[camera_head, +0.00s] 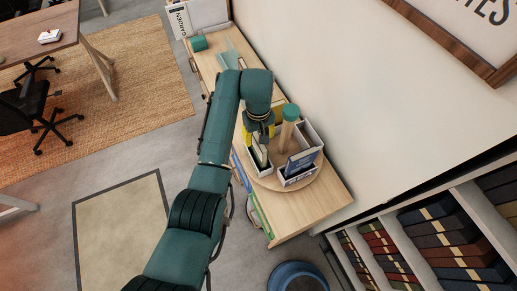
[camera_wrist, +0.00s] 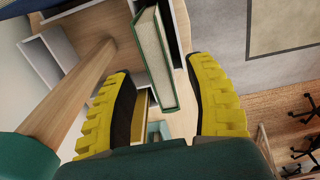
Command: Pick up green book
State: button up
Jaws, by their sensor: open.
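The green book (camera_wrist: 151,62) stands upright in the wrist view, with a green cover and pale page edges. Its near end lies between the two yellow-and-black fingers of my gripper (camera_wrist: 158,70). The fingers are open, with a visible gap on each side of the book. In the head view my gripper (camera_head: 260,133) points down over the white holder on the round wooden tray. The book is mostly hidden there by my gripper and the holder.
A wooden post with a green top (camera_head: 288,122) rises beside my gripper on the round tray (camera_head: 312,190). A white holder with blue books (camera_head: 301,163) stands to the right. The wall is close behind the wooden cabinet (camera_head: 322,201).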

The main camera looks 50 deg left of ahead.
jog(key=shift+f, duration=1.2)
jog(key=shift+c, duration=0.2)
grip_shut()
